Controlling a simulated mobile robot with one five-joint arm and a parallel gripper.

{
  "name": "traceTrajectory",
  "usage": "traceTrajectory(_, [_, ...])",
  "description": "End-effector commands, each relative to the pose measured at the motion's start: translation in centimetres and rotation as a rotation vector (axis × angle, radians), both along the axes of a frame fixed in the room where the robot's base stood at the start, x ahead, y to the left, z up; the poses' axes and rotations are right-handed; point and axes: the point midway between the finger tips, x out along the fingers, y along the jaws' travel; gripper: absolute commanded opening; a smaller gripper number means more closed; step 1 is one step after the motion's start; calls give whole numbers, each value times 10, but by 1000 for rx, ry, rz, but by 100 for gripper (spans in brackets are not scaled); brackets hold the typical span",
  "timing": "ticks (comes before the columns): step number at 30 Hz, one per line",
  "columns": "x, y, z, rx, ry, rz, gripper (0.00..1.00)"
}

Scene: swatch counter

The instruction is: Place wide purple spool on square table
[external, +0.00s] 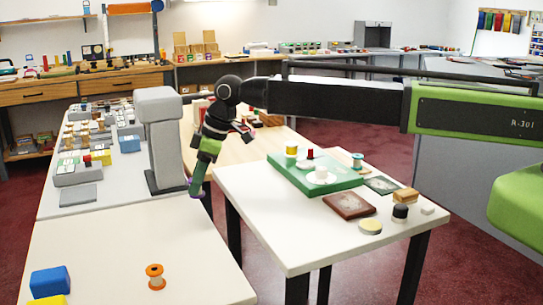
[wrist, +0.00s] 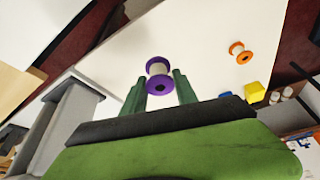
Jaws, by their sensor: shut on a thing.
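The wide purple spool (wrist: 159,68) has purple ends and a pale middle. It sits between the two green fingers of my gripper (wrist: 159,90) in the wrist view, and the gripper is shut on it. In the external view my gripper (external: 202,172) points down, with the purple spool (external: 196,189) at its tip, beside the grey column and near the long table's right edge. The square table (external: 262,212) is white with dark legs and stands to the right of my gripper. The spool appears held above the surfaces.
On the square table are a green tray (external: 291,179), a brown framed tile (external: 349,205), a teal spool (external: 357,161) and small pieces; its front left is bare. The long table (external: 100,240) holds a grey column (external: 163,140), an orange spool (external: 155,276) and a blue block (external: 49,281).

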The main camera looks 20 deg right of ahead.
Motion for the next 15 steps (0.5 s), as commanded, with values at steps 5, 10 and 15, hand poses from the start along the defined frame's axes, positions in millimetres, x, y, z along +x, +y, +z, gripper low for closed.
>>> traceTrajectory(5, [-6, 17, -16, 0, 0, 1, 0])
traceTrajectory(10, [-23, 60, -47, 0, 0, 2, 0])
traceTrajectory(15, [-38, 94, -67, -1, 0, 0, 0])
